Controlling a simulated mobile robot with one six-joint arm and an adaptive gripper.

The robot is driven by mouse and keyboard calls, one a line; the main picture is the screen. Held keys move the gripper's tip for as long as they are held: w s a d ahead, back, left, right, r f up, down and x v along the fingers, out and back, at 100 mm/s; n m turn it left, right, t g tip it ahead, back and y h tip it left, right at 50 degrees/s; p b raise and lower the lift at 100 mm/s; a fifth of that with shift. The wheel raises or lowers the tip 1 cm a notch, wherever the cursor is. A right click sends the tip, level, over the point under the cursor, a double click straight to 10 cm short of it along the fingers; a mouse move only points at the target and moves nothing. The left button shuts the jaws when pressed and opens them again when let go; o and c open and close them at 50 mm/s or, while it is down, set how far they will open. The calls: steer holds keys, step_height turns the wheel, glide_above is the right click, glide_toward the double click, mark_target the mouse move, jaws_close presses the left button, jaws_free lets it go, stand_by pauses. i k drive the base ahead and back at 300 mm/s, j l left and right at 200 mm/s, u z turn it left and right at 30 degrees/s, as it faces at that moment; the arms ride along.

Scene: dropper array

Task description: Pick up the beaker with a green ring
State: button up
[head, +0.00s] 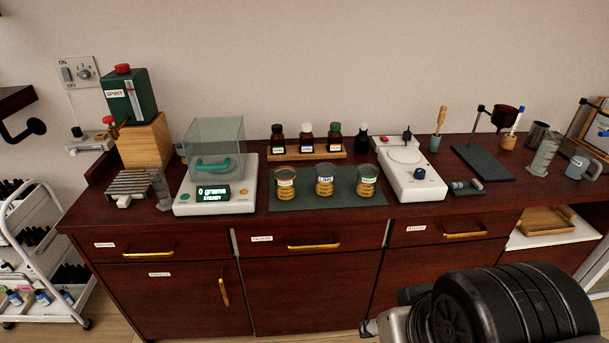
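Three small beakers with amber bands stand in a row on a dark green mat (313,206) in the middle of the counter. The right beaker (367,181) shows a green tint around its label, which looks like the green ring. The middle beaker (324,180) looks blue at its label. The left beaker (286,183) looks reddish-brown at its rim. All three are upright. A large black and grey part of my arm fills the bottom right, in front of the cabinets. My gripper's fingers cannot be made out.
A balance (216,199) with a glass cover stands left of the mat. A white stirrer plate (409,176) stands close on its right. Several small bottles stand on a wooden rack (305,155) behind it. The counter's front edge before the mat is clear.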

mark_target(367, 173)
steer(key=i+j+z, duration=0.3)
steer(key=j+z, duration=0.3)
steer(key=j, duration=0.15)
steer(key=i+j+z, duration=0.1)
steer(key=j+z, duration=0.2)
steer(key=j, duration=0.15)
steer(key=j+z, duration=0.3)
steer(key=j, duration=0.15)
